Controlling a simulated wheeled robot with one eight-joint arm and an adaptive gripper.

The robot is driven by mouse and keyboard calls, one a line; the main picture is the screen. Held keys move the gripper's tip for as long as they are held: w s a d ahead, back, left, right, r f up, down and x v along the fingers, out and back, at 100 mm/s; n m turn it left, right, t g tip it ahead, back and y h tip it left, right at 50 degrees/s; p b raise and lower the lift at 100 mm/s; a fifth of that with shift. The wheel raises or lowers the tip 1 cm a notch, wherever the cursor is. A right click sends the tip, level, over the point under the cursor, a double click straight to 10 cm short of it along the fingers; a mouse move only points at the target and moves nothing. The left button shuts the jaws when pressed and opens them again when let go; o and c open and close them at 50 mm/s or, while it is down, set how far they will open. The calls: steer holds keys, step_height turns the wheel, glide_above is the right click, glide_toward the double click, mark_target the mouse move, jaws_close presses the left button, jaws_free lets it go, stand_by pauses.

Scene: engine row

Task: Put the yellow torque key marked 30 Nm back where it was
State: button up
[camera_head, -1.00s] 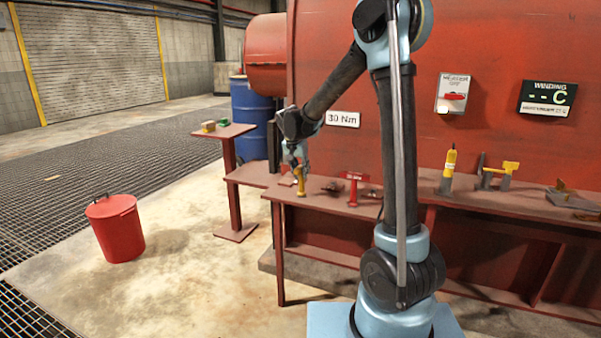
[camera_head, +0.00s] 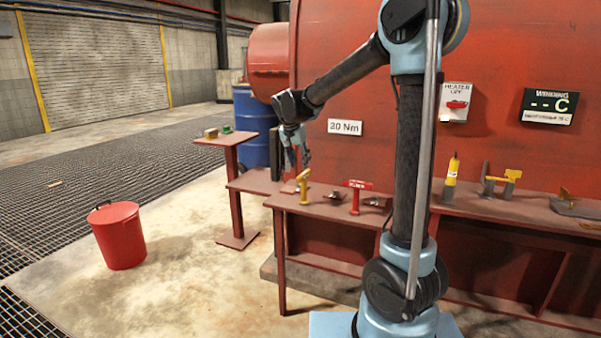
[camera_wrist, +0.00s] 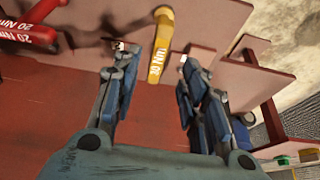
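The yellow torque key (camera_head: 304,189) stands upright near the left end of the red-brown bench (camera_head: 330,208). It also shows in the wrist view (camera_wrist: 160,48), beyond the fingers; its white Nm figure is small and hard to read with certainty. My gripper (camera_head: 297,156) is just above the key, apart from it. In the wrist view my gripper (camera_wrist: 152,55) has its two fingers spread wide, with nothing between them. A red torque key (camera_head: 356,193) stands to the right of the yellow one; its Nm label shows in the wrist view (camera_wrist: 28,37).
A Nm sign (camera_head: 345,127) is on the red wall above the bench. Small dark parts lie around the red key. A yellow bottle-like thing (camera_head: 452,170) stands further right. A small side table (camera_head: 226,139) and a red bin (camera_head: 117,235) stand left. Air above the bench is free.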

steer(key=shift+v, duration=1.35)
steer(key=shift+s+d, duration=0.1)
steer(key=shift+d, duration=0.05)
steer(key=s+d+f+n+g, duration=0.1)
steer(key=s+d+f+n, duration=0.15)
steer(key=s+d, duration=1.6)
steer(key=s+d+f+n+y, duration=0.1)
steer(key=s+d+f, duration=0.2)
steer(key=s+f, duration=0.3)
steer(key=s+d+f+n, duration=0.1)
steer(key=s+d+f, duration=0.3)
steer(key=s+f, duration=0.3)
steer(key=s, duration=0.4)
steer(key=shift+s+f+g+y, duration=0.25)
steer(key=shift+g+y, duration=0.15)
